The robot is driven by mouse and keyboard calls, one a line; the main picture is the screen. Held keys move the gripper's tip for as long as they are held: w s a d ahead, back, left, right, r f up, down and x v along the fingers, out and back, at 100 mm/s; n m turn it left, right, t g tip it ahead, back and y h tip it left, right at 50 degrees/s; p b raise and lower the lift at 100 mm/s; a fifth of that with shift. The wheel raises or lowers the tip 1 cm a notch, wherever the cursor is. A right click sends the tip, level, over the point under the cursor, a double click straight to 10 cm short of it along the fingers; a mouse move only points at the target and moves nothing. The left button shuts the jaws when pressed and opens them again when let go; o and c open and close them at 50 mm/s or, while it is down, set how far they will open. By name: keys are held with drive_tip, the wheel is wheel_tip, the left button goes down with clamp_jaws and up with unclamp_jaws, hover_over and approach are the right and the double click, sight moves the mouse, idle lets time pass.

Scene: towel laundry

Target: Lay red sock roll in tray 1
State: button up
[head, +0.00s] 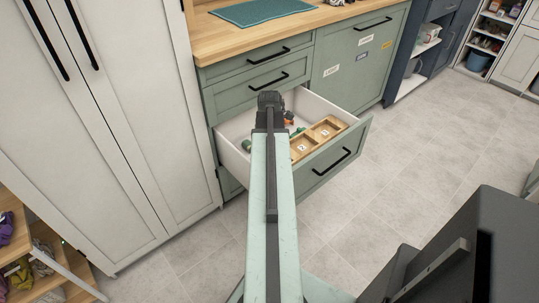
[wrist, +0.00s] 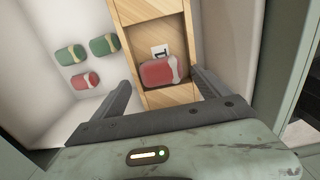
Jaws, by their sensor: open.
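A red sock roll (wrist: 163,71) with a pale band lies in a compartment of the wooden tray (wrist: 176,28), beside a white label whose number I cannot read for sure. My gripper (wrist: 160,80) is open, with one finger on each side of this roll and visible gaps to it. A second red roll (wrist: 85,81) lies on the drawer floor to the left. In the head view my gripper (head: 270,97) is over the open drawer, and the wooden tray (head: 334,123) shows at its right side. The red rolls are not clear there.
Two green rolls (wrist: 104,45) (wrist: 71,55) lie on the drawer floor left of the tray. The white-walled drawer (head: 232,153) stands pulled out from the green cabinet (head: 340,70). A tall white cupboard (head: 100,130) is at the left.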

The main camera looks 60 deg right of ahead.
wheel_tip(320, 180, up, 10)
drive_tip(key=p, duration=0.8)
drive_tip(key=shift+r+p, duration=0.2)
drive_tip(key=shift+p, duration=0.2)
drive_tip(key=w+a+m, duration=0.3)
drive_tip(key=w+a, duration=0.4)
drive_tip(key=a, duration=0.4)
drive_tip(key=w+a+m, duration=0.3)
drive_tip(key=w+a, duration=0.4)
drive_tip(key=a, duration=0.5)
drive_tip(key=w+a+m, duration=0.4)
drive_tip(key=w+a, duration=0.3)
drive_tip(key=a, duration=0.4)
drive_tip(key=a+m, duration=0.4)
drive_tip(key=a, duration=1.2)
drive_tip(key=shift+w+a, duration=0.2)
drive_tip(key=shift+w, duration=0.1)
